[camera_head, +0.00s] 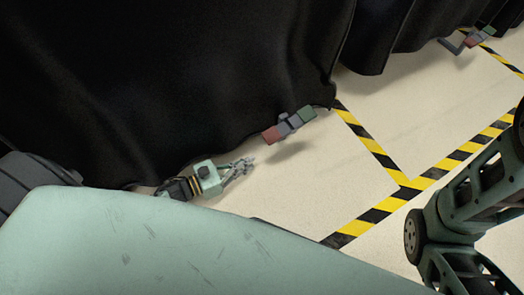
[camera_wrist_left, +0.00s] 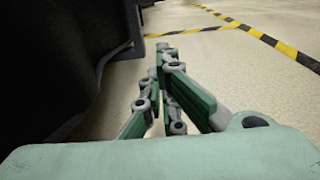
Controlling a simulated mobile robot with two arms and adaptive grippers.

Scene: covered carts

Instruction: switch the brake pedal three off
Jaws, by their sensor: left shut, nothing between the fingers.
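A brake pedal (camera_head: 289,124) with a red end, a grey middle and a green end sticks out from under the black cover, just above the floor. A second pedal (camera_head: 472,38) of the same kind shows at the top right. No number is readable on either, so I cannot tell which is three. My left gripper (camera_head: 248,164) is low by the cover's edge, to the lower left of the nearer pedal and apart from it. Its fingers (camera_wrist_left: 162,50) are shut and empty in the left wrist view. That view shows no clear pedal; my right gripper is out of sight.
Black covers (camera_head: 170,80) hang over the carts and reach almost to the floor. Yellow-and-black tape (camera_head: 365,140) marks the pale floor (camera_head: 300,195), which is clear between the nearer pedal and the tape. My right arm (camera_head: 450,215) shows at the right edge.

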